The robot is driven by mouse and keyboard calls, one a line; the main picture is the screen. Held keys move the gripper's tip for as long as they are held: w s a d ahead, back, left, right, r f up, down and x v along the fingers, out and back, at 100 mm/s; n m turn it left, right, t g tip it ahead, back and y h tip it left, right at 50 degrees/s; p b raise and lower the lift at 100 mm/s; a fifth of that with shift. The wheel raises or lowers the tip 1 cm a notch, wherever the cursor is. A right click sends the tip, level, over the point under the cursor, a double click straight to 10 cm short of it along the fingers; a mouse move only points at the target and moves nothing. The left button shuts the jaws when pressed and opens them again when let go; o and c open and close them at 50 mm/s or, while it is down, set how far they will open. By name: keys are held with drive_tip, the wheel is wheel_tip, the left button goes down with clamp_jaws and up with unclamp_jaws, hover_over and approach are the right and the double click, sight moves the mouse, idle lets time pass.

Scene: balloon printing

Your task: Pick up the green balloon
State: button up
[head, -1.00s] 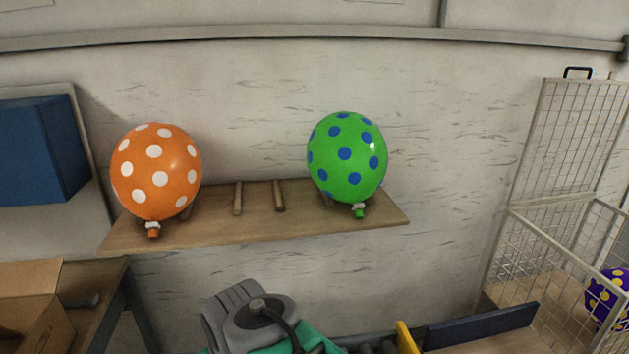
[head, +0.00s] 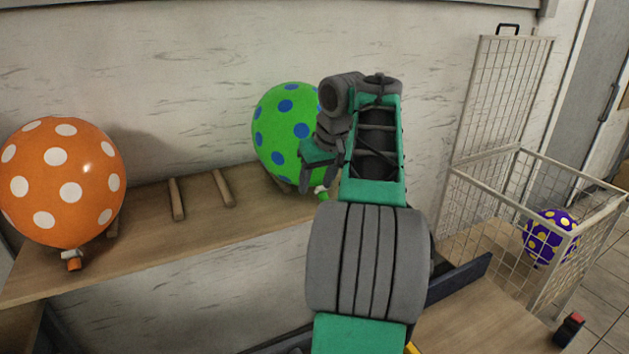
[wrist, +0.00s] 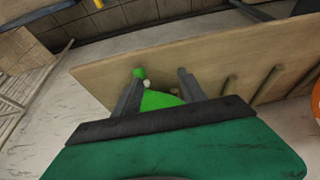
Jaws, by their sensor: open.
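The green balloon (head: 283,130) with blue dots rests on the wooden shelf (head: 150,232), its right side hidden behind my arm in the head view. In the wrist view part of the green balloon (wrist: 160,100) and its green knot end (wrist: 139,73) show between my two fingers. My gripper (wrist: 157,88) is open, with one finger on each side of the balloon's neck. In the head view my gripper (head: 318,175) is in front of the balloon's lower right. Whether the fingers touch the balloon I cannot tell.
An orange balloon (head: 70,187) with white dots sits at the shelf's left. Wooden pegs (head: 177,200) stick out between the balloons. A wire cage (head: 500,110) at the right holds a purple balloon (head: 549,238) with yellow dots. The wall is close behind the shelf.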

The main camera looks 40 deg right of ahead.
sight(325, 195)
drive_tip(key=d+f+b, duration=0.1)
drive_tip(key=f, duration=0.1)
drive_tip(key=w+d+f+b, duration=0.1)
drive_tip(key=d+f, duration=0.1)
drive_tip(key=d+f+b, duration=0.2)
drive_tip(key=shift+w+f, duration=0.35)
drive_tip(key=shift+w, duration=0.05)
drive_tip(key=shift+r, duration=0.1)
clamp_jaws()
